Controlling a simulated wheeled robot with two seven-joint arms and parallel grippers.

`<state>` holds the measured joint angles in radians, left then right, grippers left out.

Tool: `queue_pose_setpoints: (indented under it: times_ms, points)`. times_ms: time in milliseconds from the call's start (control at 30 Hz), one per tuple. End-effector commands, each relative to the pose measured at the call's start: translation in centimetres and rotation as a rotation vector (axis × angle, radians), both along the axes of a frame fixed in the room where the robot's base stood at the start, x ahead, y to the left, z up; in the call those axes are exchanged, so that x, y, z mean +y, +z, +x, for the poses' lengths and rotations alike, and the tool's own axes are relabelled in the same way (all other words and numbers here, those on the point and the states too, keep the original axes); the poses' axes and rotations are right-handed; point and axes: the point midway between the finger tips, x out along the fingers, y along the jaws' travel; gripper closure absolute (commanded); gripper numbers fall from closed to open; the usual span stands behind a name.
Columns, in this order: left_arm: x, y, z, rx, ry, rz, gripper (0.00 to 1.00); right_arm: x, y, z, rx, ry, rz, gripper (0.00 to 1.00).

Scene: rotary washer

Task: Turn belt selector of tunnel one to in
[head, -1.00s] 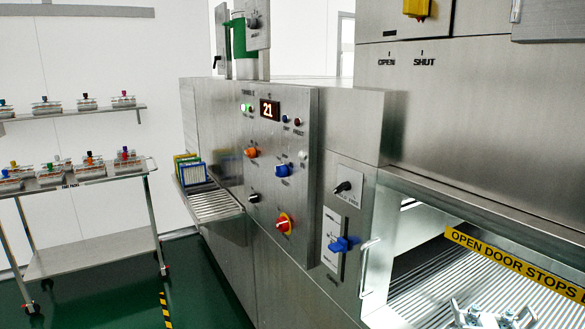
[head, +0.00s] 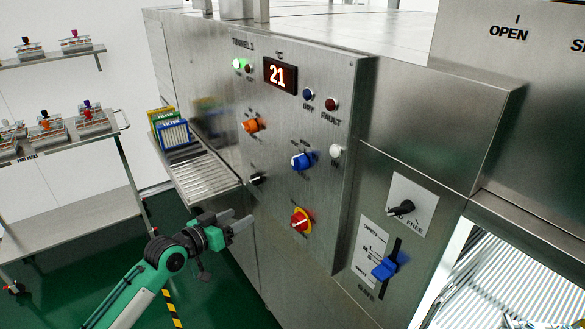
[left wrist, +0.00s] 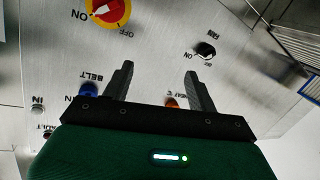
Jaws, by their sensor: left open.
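The tunnel one panel (head: 225,120) carries the belt selector, a blue knob (head: 301,161) at the middle right. In the left wrist view the picture is upside down, and the blue knob (left wrist: 88,90) beside the BELT label is partly hidden by my gripper. An IN label shows near it; the knob's exact pointing is hard to read. My left gripper (head: 242,221) is open and empty, in front of the panel's lower left, apart from the knob. Its two fingers (left wrist: 158,76) show in the wrist view. My right gripper is out of view.
Nearby on the panel are an orange knob (head: 251,125), a black fan knob (head: 257,179) and a red-yellow switch (head: 300,220). A blue lever (head: 384,269) is at the right. A roller shelf (head: 205,182) with racks (head: 173,134) juts out at the left.

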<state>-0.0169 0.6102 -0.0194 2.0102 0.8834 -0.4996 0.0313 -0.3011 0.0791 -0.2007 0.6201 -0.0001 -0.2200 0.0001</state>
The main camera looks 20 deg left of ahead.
Motion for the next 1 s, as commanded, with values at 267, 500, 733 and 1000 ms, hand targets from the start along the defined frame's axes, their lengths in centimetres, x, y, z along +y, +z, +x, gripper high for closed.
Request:
queue_pose_setpoints:
  times_ms: [267, 500, 733, 1000]
  points:
    - [-5.3, 13.4, -4.6, -0.155, -0.184, -0.021, 0.41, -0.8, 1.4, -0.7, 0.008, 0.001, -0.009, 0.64]
    - [-6.7, 14.7, -3.9, -0.169, -0.203, -0.027, 0.41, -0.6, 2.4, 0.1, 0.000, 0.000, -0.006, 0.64]
    - [-9.1, 14.9, -0.3, -0.168, -0.203, -0.027, 0.41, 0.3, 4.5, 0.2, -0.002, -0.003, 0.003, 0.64]
    - [-12.0, 14.8, 4.1, -0.168, -0.201, -0.026, 0.41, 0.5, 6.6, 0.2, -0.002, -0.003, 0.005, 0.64]
